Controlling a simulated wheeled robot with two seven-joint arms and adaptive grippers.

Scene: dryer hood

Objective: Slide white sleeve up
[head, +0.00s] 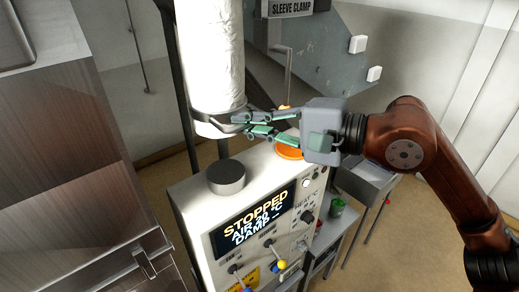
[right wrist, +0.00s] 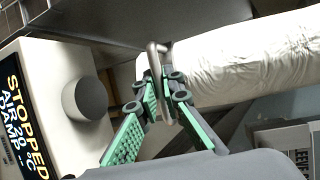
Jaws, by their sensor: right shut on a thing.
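The white sleeve (head: 212,60) is a wrinkled, roughly vertical tube at the top middle of the head view. It shows sideways in the right wrist view (right wrist: 255,70). Its lower end has a smooth white band (head: 215,127) and hangs above the dryer cabinet. A grey metal ring or handle (right wrist: 155,52) sits at this lower end. My right gripper (head: 247,125) reaches in from the right and is shut on this metal handle, its fingers on both sides of it. Fingers hide part of the handle. My left gripper is not in view.
The white cabinet (head: 188,195) below has a dark grey round cap (head: 226,177), a "STOPPED" display (head: 255,217), knobs and levers. An orange ring (head: 289,152) lies behind my gripper. A "SLEEVE CLAMP" sign (head: 291,7) is above right. A metal cabinet (head: 60,130) stands left.

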